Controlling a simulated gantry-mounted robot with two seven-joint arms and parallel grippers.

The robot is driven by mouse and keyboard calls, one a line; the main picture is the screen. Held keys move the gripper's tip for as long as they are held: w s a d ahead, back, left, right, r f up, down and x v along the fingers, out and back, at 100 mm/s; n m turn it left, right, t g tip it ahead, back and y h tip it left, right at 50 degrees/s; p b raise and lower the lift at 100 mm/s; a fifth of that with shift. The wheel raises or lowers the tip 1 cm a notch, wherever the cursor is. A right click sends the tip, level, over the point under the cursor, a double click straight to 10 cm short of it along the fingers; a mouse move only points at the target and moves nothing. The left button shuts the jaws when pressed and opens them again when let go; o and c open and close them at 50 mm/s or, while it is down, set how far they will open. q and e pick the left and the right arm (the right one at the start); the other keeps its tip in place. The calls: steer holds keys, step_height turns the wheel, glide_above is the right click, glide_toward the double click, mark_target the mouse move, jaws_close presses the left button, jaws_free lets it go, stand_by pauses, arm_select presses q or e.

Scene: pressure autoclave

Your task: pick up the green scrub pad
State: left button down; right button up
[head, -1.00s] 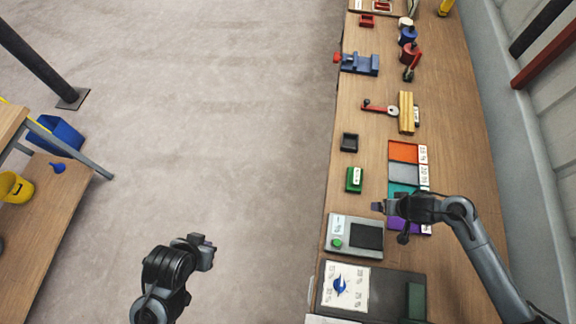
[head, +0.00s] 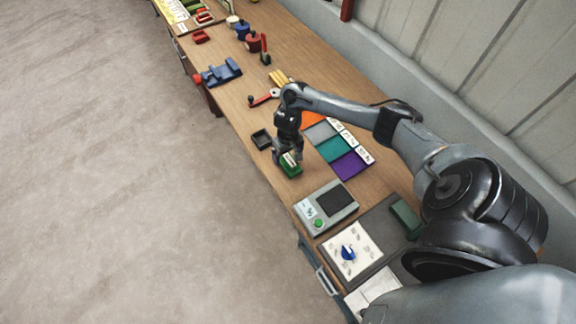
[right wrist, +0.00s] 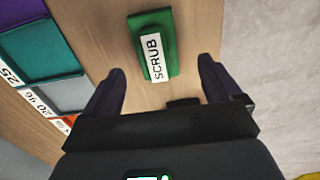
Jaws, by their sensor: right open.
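The green scrub pad (head: 290,169) lies on the wooden bench, just in front of the small black tray, in the head view. In the right wrist view the pad (right wrist: 166,32) shows its white label reading SCRUB. My right gripper (head: 289,157) is over the pad in the head view, and the arm partly hides it. In the right wrist view my right gripper (right wrist: 158,82) is open, with its two dark fingers apart and the pad ahead of the gap between them. Nothing is between the fingers. My left gripper is not in view.
A small black tray (head: 262,139) stands close to the pad. Coloured mats, teal (head: 334,148) and purple (head: 350,165), lie to its right. A grey device with a green button (head: 326,207) sits nearer on the bench. Open floor lies left of the bench.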

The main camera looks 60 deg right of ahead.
mark_target(290, 160)
steer(key=shift+s+d+f+b, duration=0.1)
steer(key=shift+s+f+b, duration=0.1)
steer(key=shift+f, duration=1.2)
steer(key=shift+s+f+b, duration=0.1)
steer(key=shift+f+b, duration=0.1)
steer(key=shift+f, duration=1.2)
steer(key=c, duration=1.1)
